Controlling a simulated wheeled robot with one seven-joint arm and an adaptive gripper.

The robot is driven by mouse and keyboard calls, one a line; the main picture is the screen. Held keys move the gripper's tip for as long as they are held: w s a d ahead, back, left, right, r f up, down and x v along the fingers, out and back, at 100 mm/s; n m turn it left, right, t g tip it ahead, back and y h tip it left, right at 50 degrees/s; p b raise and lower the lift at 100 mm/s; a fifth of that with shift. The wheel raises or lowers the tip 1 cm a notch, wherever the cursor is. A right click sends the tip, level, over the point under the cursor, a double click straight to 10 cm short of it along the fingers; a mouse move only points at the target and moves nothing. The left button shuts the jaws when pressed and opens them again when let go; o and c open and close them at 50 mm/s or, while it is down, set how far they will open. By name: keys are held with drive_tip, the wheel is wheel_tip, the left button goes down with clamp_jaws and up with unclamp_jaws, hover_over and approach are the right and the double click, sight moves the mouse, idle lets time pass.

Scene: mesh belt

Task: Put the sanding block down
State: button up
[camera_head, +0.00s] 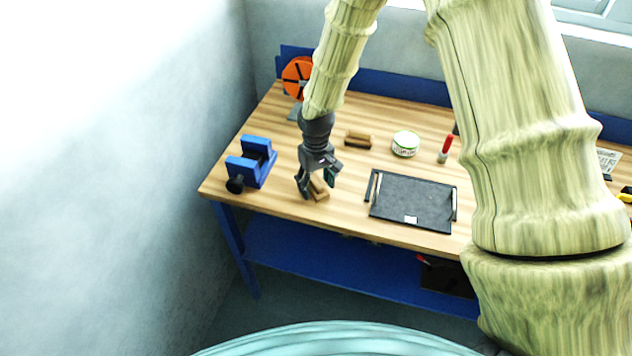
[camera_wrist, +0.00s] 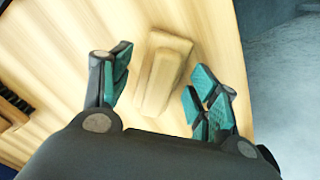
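A tan wooden sanding block (camera_head: 320,193) lies on the workbench (camera_head: 260,200) near its front edge, left of the black tray. In the wrist view the block (camera_wrist: 163,72) sits between my gripper's fingers, with a gap visible on both sides. My gripper (camera_head: 317,184) points down over the block with its fingers spread. In the wrist view its teal finger pads (camera_wrist: 163,86) stand apart and do not appear to touch the block. The block's near side is partly hidden by a finger in the head view.
A blue vise (camera_head: 252,163) stands to the left. A black tray (camera_head: 412,205) lies to the right. Behind are a brown wooden block-like item (camera_head: 358,140), a white-green tin (camera_head: 405,143), a red-capped tube (camera_head: 445,148) and an orange disc (camera_head: 297,75). The front edge is close.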

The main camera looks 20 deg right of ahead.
sight(316, 181)
wheel_tip(316, 181, up, 12)
drive_tip(key=b, duration=0.4)
drive_tip(key=shift+r, duration=0.15)
idle(0.6)
idle(0.3)
